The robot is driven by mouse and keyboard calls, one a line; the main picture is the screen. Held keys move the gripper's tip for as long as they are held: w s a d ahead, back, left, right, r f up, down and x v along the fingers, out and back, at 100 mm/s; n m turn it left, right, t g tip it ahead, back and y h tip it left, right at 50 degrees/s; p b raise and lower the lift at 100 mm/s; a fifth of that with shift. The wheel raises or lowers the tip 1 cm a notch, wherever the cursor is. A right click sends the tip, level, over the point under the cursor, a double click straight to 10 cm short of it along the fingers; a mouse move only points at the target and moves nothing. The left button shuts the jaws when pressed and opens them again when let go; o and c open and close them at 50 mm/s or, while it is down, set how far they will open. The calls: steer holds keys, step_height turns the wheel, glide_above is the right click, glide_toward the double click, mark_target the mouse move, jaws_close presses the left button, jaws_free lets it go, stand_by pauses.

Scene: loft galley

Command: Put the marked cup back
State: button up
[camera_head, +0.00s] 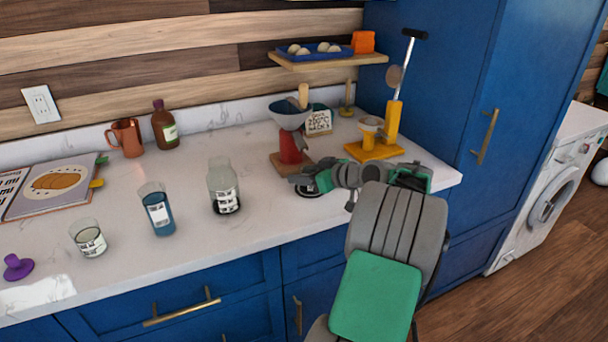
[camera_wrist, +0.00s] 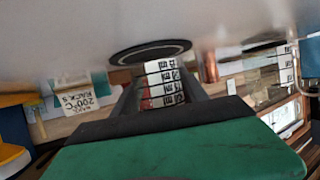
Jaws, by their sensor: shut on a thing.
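My gripper (camera_head: 308,180) is low over the counter, near its front edge, in front of the red stand. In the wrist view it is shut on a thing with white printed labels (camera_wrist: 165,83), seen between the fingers. This looks like a labelled cup, but most of it is hidden, and the head view does not show it clearly. A round black disc (camera_wrist: 150,52) lies on the counter right by it; I cannot tell whether they touch. To the left stand a labelled glass jar (camera_head: 223,187), a blue labelled cup (camera_head: 157,210) and a clear labelled cup (camera_head: 88,239).
The red stand with a bowl (camera_head: 290,145) is close behind my gripper. A yellow stand (camera_head: 375,150) is to the right. A card (camera_head: 318,122), copper mug (camera_head: 125,138) and brown bottle (camera_head: 164,127) stand at the back. The counter's front middle is clear.

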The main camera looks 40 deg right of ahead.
steer(key=shift+f, duration=0.2)
steer(key=o, duration=1.4)
steer(key=shift+r, duration=0.15)
steer(key=shift+s+r, duration=0.15)
steer(key=shift+r, duration=0.05)
steer(key=v, duration=1.1)
steer(key=shift+s, duration=0.35)
